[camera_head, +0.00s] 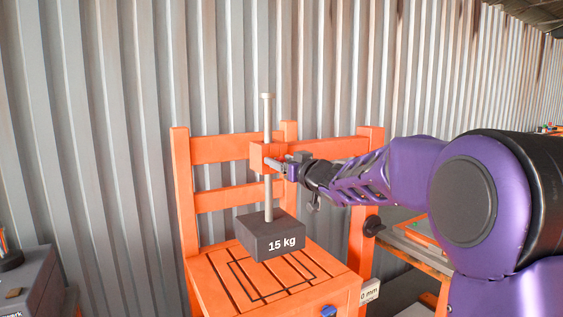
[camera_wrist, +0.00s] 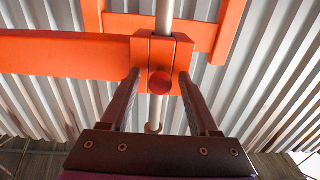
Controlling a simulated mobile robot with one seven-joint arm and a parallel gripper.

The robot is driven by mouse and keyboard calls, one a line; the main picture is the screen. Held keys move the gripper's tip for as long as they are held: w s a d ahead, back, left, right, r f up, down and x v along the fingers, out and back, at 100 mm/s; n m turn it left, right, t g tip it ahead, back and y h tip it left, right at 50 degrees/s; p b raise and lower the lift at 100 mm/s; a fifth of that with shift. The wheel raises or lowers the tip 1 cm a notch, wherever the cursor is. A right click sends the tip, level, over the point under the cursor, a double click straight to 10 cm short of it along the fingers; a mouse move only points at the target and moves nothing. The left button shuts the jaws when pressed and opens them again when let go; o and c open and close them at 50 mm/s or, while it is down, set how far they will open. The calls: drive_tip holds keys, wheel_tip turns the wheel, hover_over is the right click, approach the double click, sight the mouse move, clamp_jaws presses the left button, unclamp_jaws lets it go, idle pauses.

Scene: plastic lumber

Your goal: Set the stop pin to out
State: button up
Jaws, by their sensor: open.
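The stop pin shows in the wrist view as a round red knob (camera_wrist: 159,84) on the near face of an orange guide block (camera_wrist: 158,48). My gripper (camera_wrist: 160,77) is open, with one finger on each side of the knob and a gap visible on both sides. The fingertips reach close to the block's face; I cannot tell whether they touch it. In the head view my gripper (camera_head: 284,164) is at the right of the orange guide block (camera_head: 257,156), and it hides the knob. A grey vertical rod (camera_head: 268,122) passes through the block.
A dark 15 kg weight (camera_head: 268,236) hangs on the rod above the slatted orange seat (camera_head: 222,283). A corrugated wall (camera_head: 90,120) stands close behind.

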drive_tip(key=shift+w, duration=0.1)
clamp_jaws()
idle(0.3)
idle(1.1)
